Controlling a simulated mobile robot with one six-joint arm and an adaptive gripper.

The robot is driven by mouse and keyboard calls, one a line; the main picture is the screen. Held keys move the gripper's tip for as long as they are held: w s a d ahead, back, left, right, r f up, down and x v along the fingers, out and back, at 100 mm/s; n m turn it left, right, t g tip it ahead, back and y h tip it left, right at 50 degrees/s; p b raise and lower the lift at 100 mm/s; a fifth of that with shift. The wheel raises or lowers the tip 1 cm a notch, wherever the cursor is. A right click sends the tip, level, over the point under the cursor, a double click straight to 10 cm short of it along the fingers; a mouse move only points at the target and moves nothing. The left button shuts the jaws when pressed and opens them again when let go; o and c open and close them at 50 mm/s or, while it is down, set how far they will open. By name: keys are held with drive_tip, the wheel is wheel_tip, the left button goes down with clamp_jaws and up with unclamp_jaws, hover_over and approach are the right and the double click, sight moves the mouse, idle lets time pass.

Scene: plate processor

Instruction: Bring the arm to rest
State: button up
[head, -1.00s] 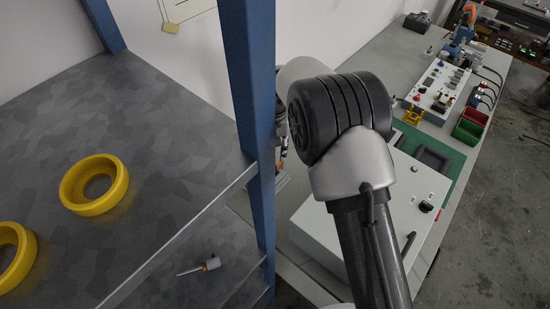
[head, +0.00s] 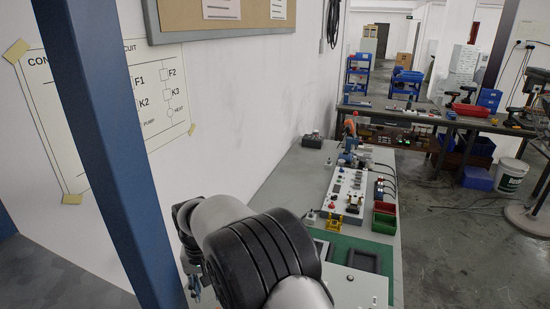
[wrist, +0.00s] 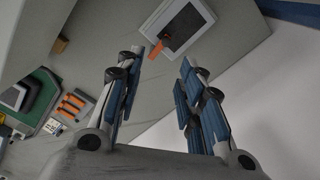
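My arm rises from the bottom of the head view, its dark ribbed joint at the lower middle, beside the blue shelf post (head: 112,150). My gripper (wrist: 157,85) shows in the wrist view with its two blue-padded fingers spread apart. Nothing is between the fingers. The gripper is above a grey bench top (wrist: 100,30). A white framed plate-like device (wrist: 180,28) with an orange tab lies beyond the fingertips. In the head view the gripper itself is mostly hidden behind my arm.
A long bench (head: 290,170) carries a white control panel (head: 346,192), a red bin (head: 384,222) and a green mat (head: 345,245). A wall chart (head: 75,105) hangs at left. Open floor (head: 460,240) lies at right. Another workbench (head: 440,118) stands farther back.

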drive_tip(key=s+d+r+m+t+b, duration=0.1)
drive_tip(key=s+d+r, duration=0.2)
drive_tip(key=d+r, duration=0.7)
drive_tip(key=s+d+r+t, duration=0.1)
drive_tip(key=s+d+r, duration=0.2)
drive_tip(key=d+r, duration=0.75)
drive_tip(key=s+d+f+m+t+b, duration=0.1)
drive_tip(key=s+d+f+t, duration=0.1)
drive_tip(key=s+d, duration=1.3)
drive_tip(key=s, duration=0.4)
drive_tip(key=shift+s+d+f+m, duration=0.2)
drive_tip(key=shift+s+d+m, duration=0.05)
drive_tip(key=shift+d+m, duration=0.15)
drive_tip(key=shift+a, duration=0.15)
drive_tip(key=shift+c, duration=0.5)
